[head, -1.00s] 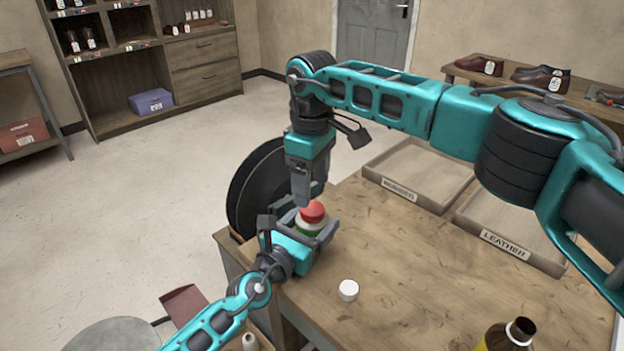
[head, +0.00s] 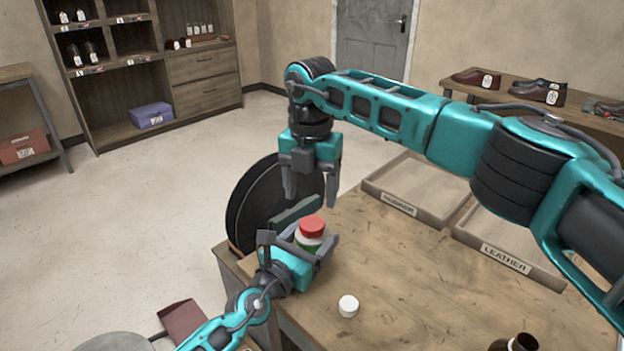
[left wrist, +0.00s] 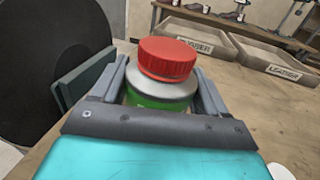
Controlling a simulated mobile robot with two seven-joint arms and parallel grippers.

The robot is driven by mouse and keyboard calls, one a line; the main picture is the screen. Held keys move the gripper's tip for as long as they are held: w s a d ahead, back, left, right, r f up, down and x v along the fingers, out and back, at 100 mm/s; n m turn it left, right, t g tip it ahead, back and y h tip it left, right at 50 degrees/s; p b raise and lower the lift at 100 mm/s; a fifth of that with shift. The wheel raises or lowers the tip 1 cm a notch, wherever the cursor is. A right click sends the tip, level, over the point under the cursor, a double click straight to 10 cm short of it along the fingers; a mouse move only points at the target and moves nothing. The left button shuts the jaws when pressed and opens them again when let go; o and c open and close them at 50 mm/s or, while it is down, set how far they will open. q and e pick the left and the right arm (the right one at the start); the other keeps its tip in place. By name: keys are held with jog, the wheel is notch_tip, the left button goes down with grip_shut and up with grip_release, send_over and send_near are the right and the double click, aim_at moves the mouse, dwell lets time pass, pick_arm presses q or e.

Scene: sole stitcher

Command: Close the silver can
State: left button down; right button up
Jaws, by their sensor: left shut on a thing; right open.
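The silver can (head: 308,242) has a green label and stands upright at the left end of the wooden table. A red cap (left wrist: 167,60) sits on top of it; whether it is fully tight I cannot tell. In the left wrist view the can's silver shoulder (left wrist: 163,95) shows under the cap. My left gripper (head: 300,246) is shut on the can, one finger on each side. My right gripper (head: 311,197) is open and empty, pointing down just above and behind the cap, apart from it.
A loose white cap (head: 348,306) lies on the table (head: 420,275). A brown bottle (head: 516,342) is at the front edge. The rubber tray (head: 391,203) and leather tray (head: 505,258) stand at the back right. A dark round disc (head: 247,205) stands behind the can.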

aim_at(312, 223)
jog(key=n, duration=0.5)
jog(key=shift+r+n, duration=0.25)
jog(key=shift+n, duration=0.15)
jog(key=n, duration=0.5)
jog(key=shift+r+n, duration=0.2)
jog(key=shift+n, duration=0.1)
jog(key=n, duration=0.5)
jog(key=shift+r, duration=0.2)
jog(key=n, duration=0.5)
jog(key=shift+d+r+n, duration=0.1)
jog(key=shift+r+n, duration=0.1)
jog(key=shift+n, duration=0.1)
jog(key=shift+f, duration=0.1)
jog(key=shift+f, duration=3.9)
jog(key=shift+c, duration=0.2)
